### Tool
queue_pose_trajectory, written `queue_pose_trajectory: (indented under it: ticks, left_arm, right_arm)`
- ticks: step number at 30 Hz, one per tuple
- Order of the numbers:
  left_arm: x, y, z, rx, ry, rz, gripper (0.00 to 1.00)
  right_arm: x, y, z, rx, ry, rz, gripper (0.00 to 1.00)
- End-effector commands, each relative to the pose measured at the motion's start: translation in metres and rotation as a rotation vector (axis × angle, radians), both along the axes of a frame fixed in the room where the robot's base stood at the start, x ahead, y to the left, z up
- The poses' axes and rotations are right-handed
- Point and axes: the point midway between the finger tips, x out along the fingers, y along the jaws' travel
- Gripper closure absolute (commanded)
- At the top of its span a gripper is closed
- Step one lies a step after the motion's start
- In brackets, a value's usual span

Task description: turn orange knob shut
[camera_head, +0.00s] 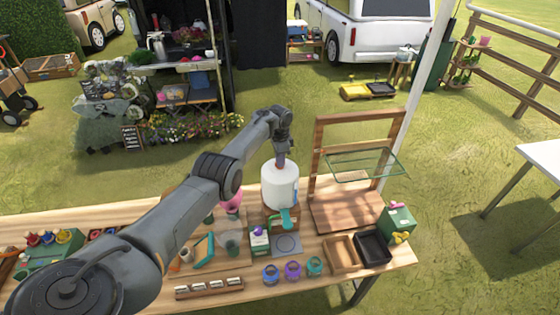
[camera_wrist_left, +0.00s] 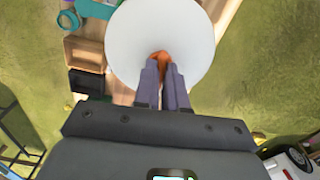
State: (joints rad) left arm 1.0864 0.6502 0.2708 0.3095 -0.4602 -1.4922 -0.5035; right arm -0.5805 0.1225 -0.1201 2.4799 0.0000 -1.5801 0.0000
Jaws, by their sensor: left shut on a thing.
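The orange knob (camera_wrist_left: 160,58) sits on the white round top of a tank (camera_wrist_left: 130,45), seen from above in the left wrist view. My left gripper (camera_wrist_left: 161,68) is shut on the knob, with its two fingers on either side of it. The knob is mostly hidden by the fingers. My right gripper does not show in either view.
A wooden frame with a glass shelf (camera_head: 362,162) stands right of the tank. A green box (camera_head: 397,222), a black tray (camera_head: 373,247) and a brown tray (camera_head: 341,254) are at the table's right end. Small jars (camera_head: 293,270) line the front edge.

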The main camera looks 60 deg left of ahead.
Motion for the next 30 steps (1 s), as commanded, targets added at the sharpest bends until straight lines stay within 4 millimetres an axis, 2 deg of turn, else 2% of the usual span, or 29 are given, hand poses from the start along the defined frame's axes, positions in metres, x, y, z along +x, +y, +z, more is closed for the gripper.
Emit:
queue_pose_trajectory:
  ticks: [9, 24, 25, 30]
  left_arm:
    - [-0.0002, 0.0003, -0.0003, 0.000, 0.000, -0.112, 1.00]
    - [-0.0001, 0.0001, 0.0001, 0.000, 0.000, -0.132, 1.00]
    - [-0.0001, 0.0001, 0.0000, 0.000, 0.000, -0.132, 0.88]
    - [-0.0001, 0.0001, 0.0000, 0.000, 0.000, -0.131, 0.64]
  right_arm:
    - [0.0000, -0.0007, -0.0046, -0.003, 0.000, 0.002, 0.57]
    - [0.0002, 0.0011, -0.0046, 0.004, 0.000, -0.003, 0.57]
    - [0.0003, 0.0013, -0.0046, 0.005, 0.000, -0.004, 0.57]
    - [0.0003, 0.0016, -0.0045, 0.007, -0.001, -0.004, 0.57]
